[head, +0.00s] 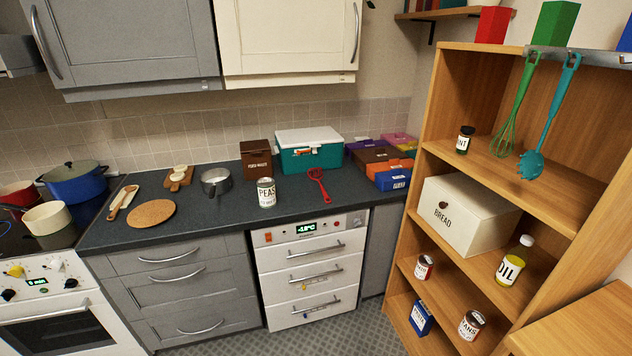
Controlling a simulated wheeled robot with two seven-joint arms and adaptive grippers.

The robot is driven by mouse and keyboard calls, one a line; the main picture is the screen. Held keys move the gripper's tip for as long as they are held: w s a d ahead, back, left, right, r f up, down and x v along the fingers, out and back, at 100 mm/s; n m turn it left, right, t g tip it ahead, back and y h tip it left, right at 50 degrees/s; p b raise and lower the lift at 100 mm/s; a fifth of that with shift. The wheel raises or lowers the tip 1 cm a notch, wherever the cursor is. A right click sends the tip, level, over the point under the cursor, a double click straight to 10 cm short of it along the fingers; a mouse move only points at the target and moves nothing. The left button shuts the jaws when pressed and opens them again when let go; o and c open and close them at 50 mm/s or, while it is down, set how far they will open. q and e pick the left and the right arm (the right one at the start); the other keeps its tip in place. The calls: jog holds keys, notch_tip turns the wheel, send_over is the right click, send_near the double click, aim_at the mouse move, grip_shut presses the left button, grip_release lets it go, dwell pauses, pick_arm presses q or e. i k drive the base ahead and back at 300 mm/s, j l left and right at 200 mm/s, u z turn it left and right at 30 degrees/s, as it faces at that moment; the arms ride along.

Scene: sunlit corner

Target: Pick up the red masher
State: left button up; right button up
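The red masher (319,184) lies flat on the dark countertop (240,205). Its wide slotted head is toward the back and its handle points to the counter's front edge. It lies to the right of the white peas can (266,192) and in front of the teal box with a white lid (309,150). Nothing covers it. Neither of my grippers shows in the head view.
A small grey saucepan (215,181), a cork mat (151,213) and a brown food waste box (257,159) stand left of the masher. Blue and orange boxes (388,178) stand to its right. A wooden shelf unit (440,150) rises at the right. The counter around the masher's handle is clear.

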aim_at(326, 196)
jog(key=i+j+z, duration=0.1)
jog(key=i+j, duration=1.3)
